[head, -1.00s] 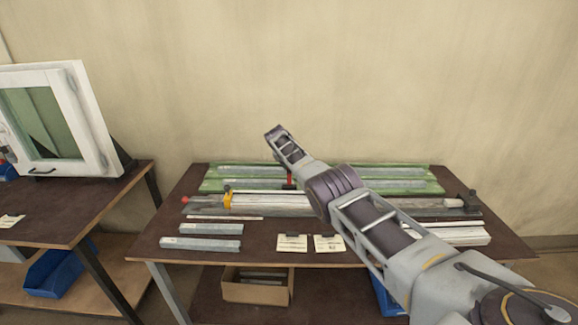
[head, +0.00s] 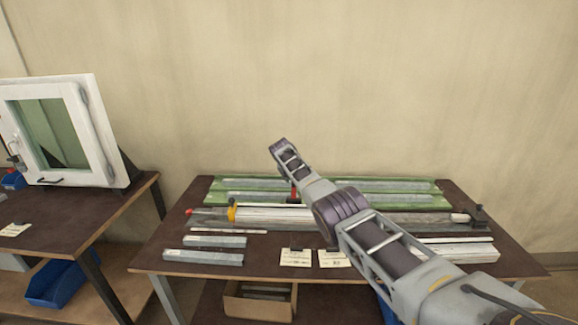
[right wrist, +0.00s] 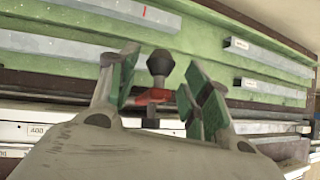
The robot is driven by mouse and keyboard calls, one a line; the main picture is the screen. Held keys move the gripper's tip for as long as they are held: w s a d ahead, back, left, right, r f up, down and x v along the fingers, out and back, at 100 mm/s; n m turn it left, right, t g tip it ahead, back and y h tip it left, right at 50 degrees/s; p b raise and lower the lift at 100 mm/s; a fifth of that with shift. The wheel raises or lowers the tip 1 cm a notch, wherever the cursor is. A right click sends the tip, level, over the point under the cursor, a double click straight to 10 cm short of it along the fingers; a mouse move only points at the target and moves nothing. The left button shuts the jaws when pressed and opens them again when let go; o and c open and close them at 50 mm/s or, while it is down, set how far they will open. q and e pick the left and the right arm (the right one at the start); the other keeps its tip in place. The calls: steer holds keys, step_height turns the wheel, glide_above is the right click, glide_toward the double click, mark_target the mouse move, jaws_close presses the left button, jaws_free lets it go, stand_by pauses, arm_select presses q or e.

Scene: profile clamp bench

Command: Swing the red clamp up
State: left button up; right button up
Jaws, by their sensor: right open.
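The red clamp (right wrist: 152,97) shows in the right wrist view with a dark round knob (right wrist: 160,63) on it. My right gripper (right wrist: 160,85) is open, with one green-padded finger on each side of the knob; I cannot tell whether either touches it. In the head view a small upright red part (head: 293,190) shows just behind my right arm, beside the long pale profile (head: 275,215) on the bench. My arm hides part of this area, and the right fingers cannot be made out there. My left gripper is not in view.
A yellow clamp part (head: 232,213) and a red tip (head: 190,212) are at the profile's left end, a dark stop (head: 479,216) at its right. Green racks (head: 330,196) with grey bars lie behind. Loose bars (head: 203,257) and cards lie in front. A framed window stands left.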

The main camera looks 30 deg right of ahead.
steer(key=v, duration=1.1)
steer(key=shift+s+r, duration=0.15)
steer(key=shift+s, duration=0.05)
stand_by(0.8)
steer(key=shift+d, duration=0.1)
stand_by(0.5)
